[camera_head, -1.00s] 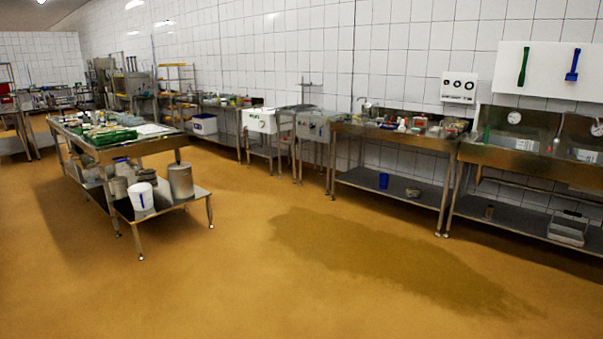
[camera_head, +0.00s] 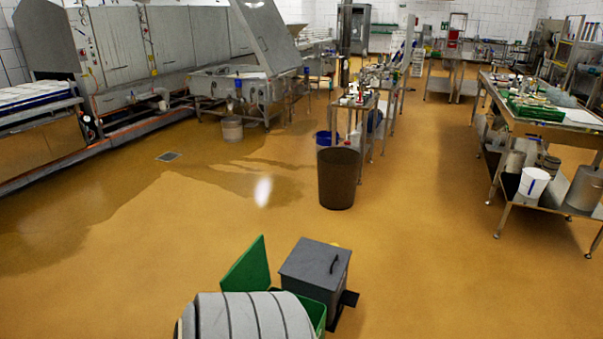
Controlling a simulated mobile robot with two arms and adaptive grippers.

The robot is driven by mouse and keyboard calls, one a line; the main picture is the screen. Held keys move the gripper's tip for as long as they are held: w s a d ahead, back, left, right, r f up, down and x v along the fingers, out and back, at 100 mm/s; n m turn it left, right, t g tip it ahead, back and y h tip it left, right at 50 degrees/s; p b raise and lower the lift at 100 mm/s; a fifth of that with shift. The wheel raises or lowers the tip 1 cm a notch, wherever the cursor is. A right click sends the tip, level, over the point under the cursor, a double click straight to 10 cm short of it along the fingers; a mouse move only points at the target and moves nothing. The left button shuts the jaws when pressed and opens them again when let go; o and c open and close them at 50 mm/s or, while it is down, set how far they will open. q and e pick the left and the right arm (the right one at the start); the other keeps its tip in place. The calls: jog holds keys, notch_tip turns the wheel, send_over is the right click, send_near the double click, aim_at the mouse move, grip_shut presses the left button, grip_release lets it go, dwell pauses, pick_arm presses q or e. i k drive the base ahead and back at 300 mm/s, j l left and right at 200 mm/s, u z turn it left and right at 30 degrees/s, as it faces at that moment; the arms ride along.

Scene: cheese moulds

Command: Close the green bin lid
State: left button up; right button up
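A green lid (camera_head: 247,264) stands raised and open, tilted up, near the bottom of the head view. It seems to belong to a green bin (camera_head: 318,309), of which only a part of the right side shows. A grey ribbed rounded shape (camera_head: 245,316) in front hides most of the bin, and the hinge is not visible. Neither of my grippers shows in this view.
A grey box-shaped bin (camera_head: 316,268) with a black handle stands right beside the green bin. A brown barrel (camera_head: 338,178) stands further back. A steel table (camera_head: 545,128) is at right, machines (camera_head: 130,50) at left. Open floor lies between.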

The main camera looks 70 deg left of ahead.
aim_at(250, 273)
jog(key=k+j, duration=0.2)
jog(key=j, duration=0.15)
jog(key=k+j+u, duration=0.1)
jog(key=j, duration=0.25)
jog(key=k+j, duration=0.25)
jog(key=k+j+u, duration=0.15)
jog(key=j, duration=0.3)
jog(key=k+j, duration=0.15)
jog(key=j, duration=0.2)
jog(key=k+j+u, duration=0.1)
jog(key=j, duration=0.3)
jog(key=k, duration=0.05)
